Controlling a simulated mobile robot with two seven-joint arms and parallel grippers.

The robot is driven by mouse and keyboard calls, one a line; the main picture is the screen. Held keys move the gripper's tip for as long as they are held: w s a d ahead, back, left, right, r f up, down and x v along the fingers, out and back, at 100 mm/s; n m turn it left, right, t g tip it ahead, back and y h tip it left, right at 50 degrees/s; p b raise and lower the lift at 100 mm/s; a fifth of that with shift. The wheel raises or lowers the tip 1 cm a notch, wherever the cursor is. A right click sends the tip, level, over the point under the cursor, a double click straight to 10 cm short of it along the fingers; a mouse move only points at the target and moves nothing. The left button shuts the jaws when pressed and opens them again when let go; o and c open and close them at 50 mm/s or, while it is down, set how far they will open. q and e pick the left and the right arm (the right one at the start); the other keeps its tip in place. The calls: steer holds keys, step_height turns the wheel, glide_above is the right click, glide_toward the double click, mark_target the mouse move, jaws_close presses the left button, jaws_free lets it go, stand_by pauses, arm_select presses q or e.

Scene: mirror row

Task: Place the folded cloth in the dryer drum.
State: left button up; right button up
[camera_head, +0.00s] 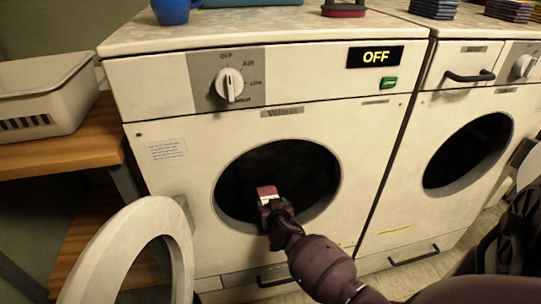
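The dryer (370,130) on the left has its round door (115,250) swung open to the left, and its drum opening (295,170) is dark inside. My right gripper (267,194), on the arm from the lower right, is at the drum opening, seen from behind. A small red and white patch shows at its tip; I cannot tell whether this is cloth or part of the gripper. Its fingers are not clear enough to tell open from shut. No folded cloth can be clearly made out in the drum. My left gripper is not in view.
A second dryer (440,225) stands at the right with a dark round opening. A blue mug (173,11), a red-based object (344,9) and dark stacks (433,9) stand on top. A pale basket (45,95) sits on a wooden shelf (75,150) at left.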

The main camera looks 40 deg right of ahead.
steer(key=shift+f, duration=0.2)
steer(key=o, duration=0.9)
steer(key=shift+o, duration=0.2)
steer(key=shift+r, duration=0.15)
